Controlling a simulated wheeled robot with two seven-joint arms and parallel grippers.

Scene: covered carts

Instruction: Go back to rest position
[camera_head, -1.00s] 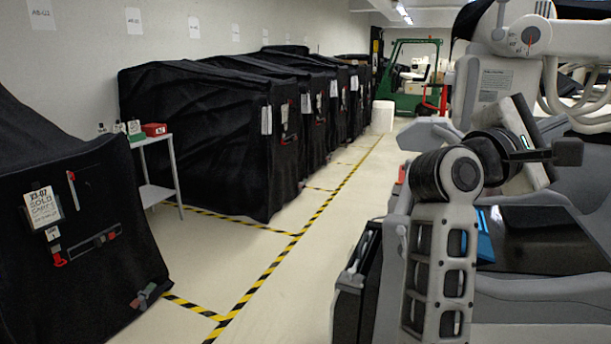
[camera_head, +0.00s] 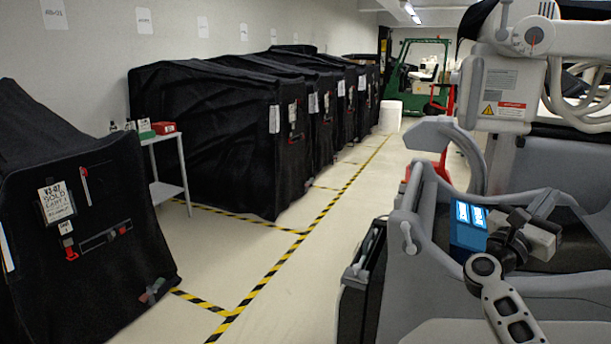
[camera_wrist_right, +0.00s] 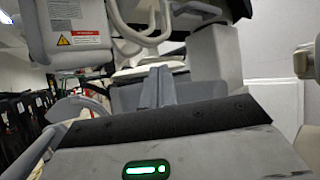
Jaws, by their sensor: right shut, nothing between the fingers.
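My right gripper (camera_head: 543,205) is at the right of the head view, low over the grey machine's open-topped bay (camera_head: 408,222). In the right wrist view its two grey fingers (camera_wrist_right: 157,86) stand close together, shut with nothing between them. A blue box (camera_head: 466,238) with pale labels is just left of my right wrist, apart from the fingers as far as I can tell. My left gripper is in neither view.
Black covered carts (camera_head: 205,135) line the left wall, with another cart (camera_head: 105,215) nearer. A small white table (camera_head: 172,190) stands between them. The floor aisle with yellow-black tape (camera_head: 262,285) is clear. A green forklift (camera_head: 397,80) and white bin (camera_head: 390,116) are at the back.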

